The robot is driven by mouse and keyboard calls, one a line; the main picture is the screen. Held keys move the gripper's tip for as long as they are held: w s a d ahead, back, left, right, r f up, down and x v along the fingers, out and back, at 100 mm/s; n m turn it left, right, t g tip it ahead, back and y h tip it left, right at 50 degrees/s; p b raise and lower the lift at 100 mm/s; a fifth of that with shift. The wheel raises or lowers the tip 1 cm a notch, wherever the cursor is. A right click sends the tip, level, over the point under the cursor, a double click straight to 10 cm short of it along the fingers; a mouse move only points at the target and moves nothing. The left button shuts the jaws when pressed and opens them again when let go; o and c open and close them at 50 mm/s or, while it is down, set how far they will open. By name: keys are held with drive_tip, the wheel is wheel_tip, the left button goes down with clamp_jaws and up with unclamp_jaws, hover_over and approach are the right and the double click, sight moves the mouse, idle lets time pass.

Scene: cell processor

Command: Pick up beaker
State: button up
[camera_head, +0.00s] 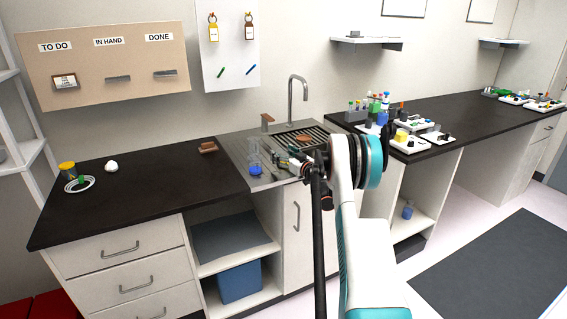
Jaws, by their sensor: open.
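A clear glass vessel (253,153), which looks like the beaker, stands at the left side of the metal sink area (238,160). Its outline is faint. A small round blue item (257,170) shows at its foot; I cannot tell whether it is part of the vessel or separate. My gripper (279,163) reaches in from the right over the sink area, just right of the glass vessel. It is open and holds nothing that I can see. Its fingers are small and overlap the sink's clutter, so the exact gap to the vessel is unclear.
A tall faucet (291,100) stands behind the sink. A brown item (208,147) lies left of it, and a yellow-topped can (68,170) stands by a plate (79,184) at far left. Racks and devices (411,142) crowd the right counter. The left counter's middle is clear.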

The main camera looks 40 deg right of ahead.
drive_tip(key=shift+c, duration=0.3)
drive_tip(key=c, duration=1.1)
drive_tip(key=shift+r, duration=0.15)
wheel_tip(320, 180, up, 20)
drive_tip(key=p, duration=0.6)
